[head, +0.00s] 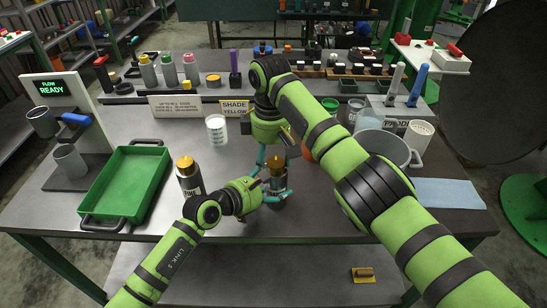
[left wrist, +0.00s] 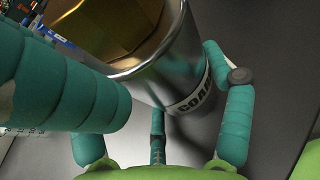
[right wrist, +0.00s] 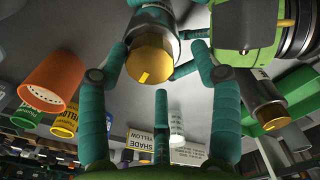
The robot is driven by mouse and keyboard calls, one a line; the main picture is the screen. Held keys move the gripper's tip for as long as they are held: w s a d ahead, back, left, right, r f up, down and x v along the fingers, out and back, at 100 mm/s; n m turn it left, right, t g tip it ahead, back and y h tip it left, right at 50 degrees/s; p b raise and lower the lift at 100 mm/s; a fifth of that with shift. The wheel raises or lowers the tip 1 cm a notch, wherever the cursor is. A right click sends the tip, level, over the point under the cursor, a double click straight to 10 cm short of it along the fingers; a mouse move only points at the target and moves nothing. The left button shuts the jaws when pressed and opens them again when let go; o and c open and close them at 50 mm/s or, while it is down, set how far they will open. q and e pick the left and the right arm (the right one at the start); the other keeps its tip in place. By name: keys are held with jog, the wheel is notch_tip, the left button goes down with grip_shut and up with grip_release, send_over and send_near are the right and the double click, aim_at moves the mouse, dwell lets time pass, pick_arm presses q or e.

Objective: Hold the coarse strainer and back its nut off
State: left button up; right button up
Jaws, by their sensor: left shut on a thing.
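The coarse strainer (head: 278,187) is a steel can with a gold faceted nut (head: 276,162) on top. It stands on the table's front middle; its partly hidden "COARSE" label shows in the left wrist view (left wrist: 192,101). My left gripper (head: 275,196) is shut on the strainer's body from the left, below the nut. My right gripper (head: 276,153) points down from above, its fingers open and spread around the nut. In the right wrist view the nut (right wrist: 152,60) lies between the fingers with gaps visible.
The fine strainer (head: 189,178), also gold-topped, stands left of my left gripper. A green tray (head: 124,180) lies further left. A white cup (head: 216,128) and a yellow shade sign (head: 235,107) stand behind. A pot (head: 392,148) and blue cloth (head: 448,193) are at right.

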aim_at(277, 161)
jog(key=shift+d+r, duration=0.1)
jog(key=shift+d, duration=0.05)
notch_tip(277, 161, up, 12)
dwell(0.7)
jog(key=f, duration=0.4)
jog(key=f+n, duration=0.1)
jog(key=f, duration=0.3)
jog(key=d+f+n, duration=0.1)
jog(key=f, duration=0.2)
jog(key=shift+s+f, duration=0.15)
jog(key=shift+f, duration=0.25)
dwell(0.5)
